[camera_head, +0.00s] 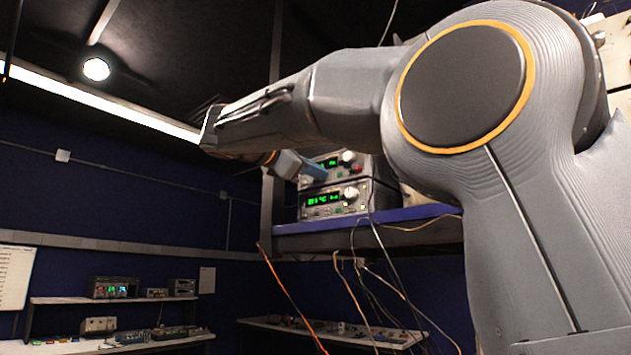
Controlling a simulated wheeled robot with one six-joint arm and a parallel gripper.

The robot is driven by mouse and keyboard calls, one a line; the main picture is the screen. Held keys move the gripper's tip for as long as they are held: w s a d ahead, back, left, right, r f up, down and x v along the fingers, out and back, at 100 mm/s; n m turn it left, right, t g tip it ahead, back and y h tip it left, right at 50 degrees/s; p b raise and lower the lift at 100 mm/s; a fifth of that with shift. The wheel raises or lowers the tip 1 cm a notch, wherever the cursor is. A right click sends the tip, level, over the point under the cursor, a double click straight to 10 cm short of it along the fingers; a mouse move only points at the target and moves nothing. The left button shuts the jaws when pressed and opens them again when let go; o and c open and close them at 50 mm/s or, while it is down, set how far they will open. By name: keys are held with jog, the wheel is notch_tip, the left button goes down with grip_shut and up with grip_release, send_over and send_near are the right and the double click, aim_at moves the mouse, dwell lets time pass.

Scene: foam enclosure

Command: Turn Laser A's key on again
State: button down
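Two stacked instrument units with green lit displays stand on a blue-edged shelf right of the picture's middle. The lower unit (335,199) shows its display, a pale knob and small buttons. The upper unit (338,166) is partly covered by my arm. I cannot tell which unit is Laser A, and no key can be made out. My arm reaches from the right across the picture to the left, then bends back toward the upper unit. A blue part at the arm's end lies in front of the upper unit's left side. The gripper's fingertips cannot be made out.
The shelf (390,215) holds the units, and several loose cables hang below it. A dark upright post (273,200) stands just left of the units. Benches with more instruments (113,287) are at the lower left. A ceiling lamp (96,69) is lit.

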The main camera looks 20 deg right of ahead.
jog(key=shift+f+m+b, duration=0.1)
jog(key=shift+m+b, duration=2.85)
jog(key=shift+m, duration=1.45)
jog(key=c, duration=2)
grip_release()
jog(key=b+v, duration=0.1)
jog(key=v, duration=0.7)
jog(key=shift+d+b, duration=0.1)
jog(key=shift+b, duration=0.2)
